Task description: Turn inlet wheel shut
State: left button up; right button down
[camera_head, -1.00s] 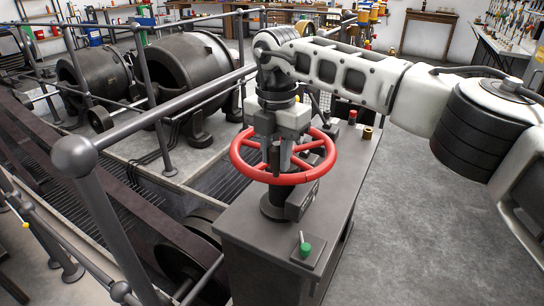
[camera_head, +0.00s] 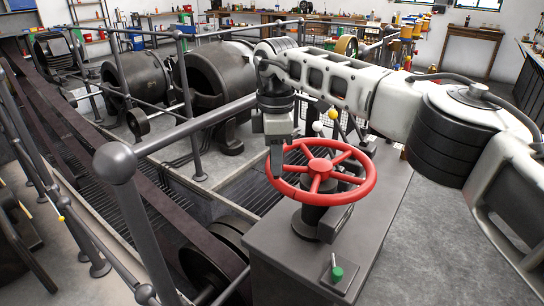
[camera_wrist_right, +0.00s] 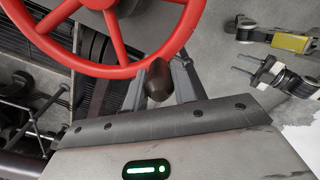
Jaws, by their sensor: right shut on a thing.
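My right gripper (camera_head: 276,165) is at the left part of the rim, pointing down. In the right wrist view, its two grey fingers (camera_wrist_right: 158,88) are on either side of a dark rounded handle (camera_wrist_right: 158,78) beside the rim, and are shut on it. The handle is hidden behind the gripper in the head view.
The grey cabinet (camera_head: 290,245) under the wheel carries a green button (camera_head: 337,273). Knobbed levers (camera_head: 333,115) stand behind the wheel. A dark railing with a ball post (camera_head: 115,163) runs along the left. Floor (camera_head: 400,240) on the right is clear.

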jog(key=shift+w+a+r, duration=0.1)
jog(key=shift+w, duration=0.35)
jog(key=c, duration=1.2)
grip_release()
jog(key=shift+w, duration=0.1)
jog(key=shift+c, duration=0.2)
jog(key=shift+o, duration=0.6)
